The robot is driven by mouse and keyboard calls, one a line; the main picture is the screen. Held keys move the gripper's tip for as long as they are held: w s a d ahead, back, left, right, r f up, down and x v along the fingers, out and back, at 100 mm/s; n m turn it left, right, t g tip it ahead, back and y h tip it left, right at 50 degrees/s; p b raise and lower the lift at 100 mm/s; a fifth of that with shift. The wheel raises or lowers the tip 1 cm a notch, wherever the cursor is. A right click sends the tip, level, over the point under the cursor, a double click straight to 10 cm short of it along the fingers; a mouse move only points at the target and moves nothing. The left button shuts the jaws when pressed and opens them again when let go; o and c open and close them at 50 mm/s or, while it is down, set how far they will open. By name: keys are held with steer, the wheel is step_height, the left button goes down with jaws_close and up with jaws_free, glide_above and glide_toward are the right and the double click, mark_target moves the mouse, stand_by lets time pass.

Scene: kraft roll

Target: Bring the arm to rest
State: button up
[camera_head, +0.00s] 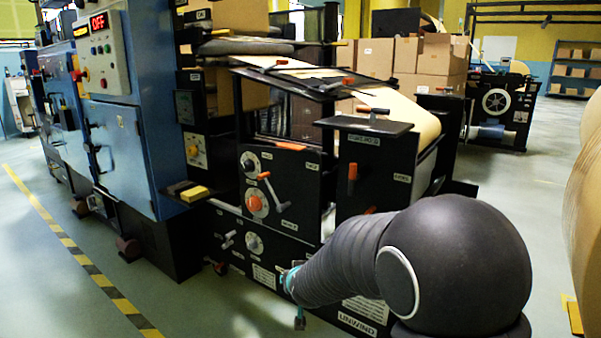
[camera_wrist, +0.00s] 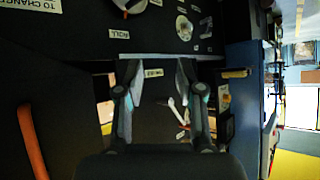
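My gripper (camera_wrist: 160,78) shows in the wrist view with its two fingers apart. No object is visible between them. A black machine panel with white labels, a dial and levers fills the view beyond the fingers. In the head view my dark arm (camera_head: 345,262) reaches from the lower right toward the low front of the black machine (camera_head: 282,190). A small teal part of my gripper (camera_head: 292,284) shows at the arm's far end, in front of the lower panel. The rest of it is hidden behind the arm. I cannot tell whether it touches the panel.
A blue cabinet (camera_head: 125,150) with a red "OFF" display (camera_head: 98,22) stands at left. Brown paper (camera_head: 400,105) runs over the machine. A large kraft roll (camera_head: 583,200) stands at the right edge. Open floor (camera_head: 515,185) lies between. Yellow-black tape (camera_head: 85,263) marks the left floor.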

steer(key=s+d+r+g+p, duration=0.1)
steer(key=s+d+r+g, duration=0.15)
steer(key=s, duration=0.65)
steer(key=s+d+r+g+h, duration=0.15)
steer(key=s+d, duration=0.25)
steer(key=s, duration=0.4)
steer(key=s+d+r+g+y+p, duration=0.1)
steer(key=s+d+r+g, duration=0.2)
steer(key=s, duration=0.6)
steer(key=s+d+r+m+t+h+p, duration=0.1)
steer(key=s+d+r+t+p, duration=0.1)
steer(key=s+d+r, duration=0.6)
steer(key=shift+s+r+h, duration=0.15)
steer(key=shift+s+h, duration=0.2)
steer(key=shift+s, duration=0.45)
